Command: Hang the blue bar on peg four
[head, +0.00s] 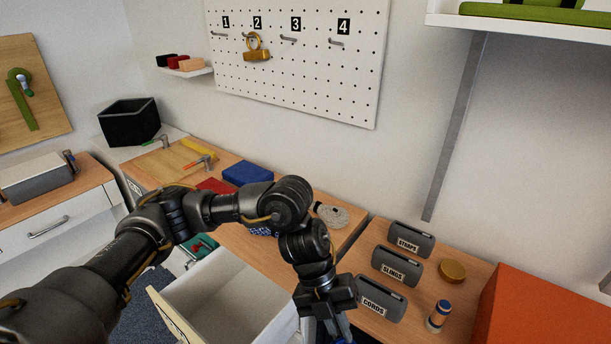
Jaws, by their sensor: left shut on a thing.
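The white pegboard (300,75) on the back wall carries numbered pegs. Peg four (336,43), under the label 4 at the right, is a bare grey hook. My left gripper (341,328) points down at the bottom edge of the head view, by the right side of the open drawer, far below the pegboard. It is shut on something. Only a small bit of blue shows at its fingertips, which I take for the blue bar; the rest is hidden or out of frame. My right gripper is not in view.
A brass piece (257,51) hangs on peg two. The open drawer (225,295) juts out below the worktop. A blue box (248,172) lies behind my arm.

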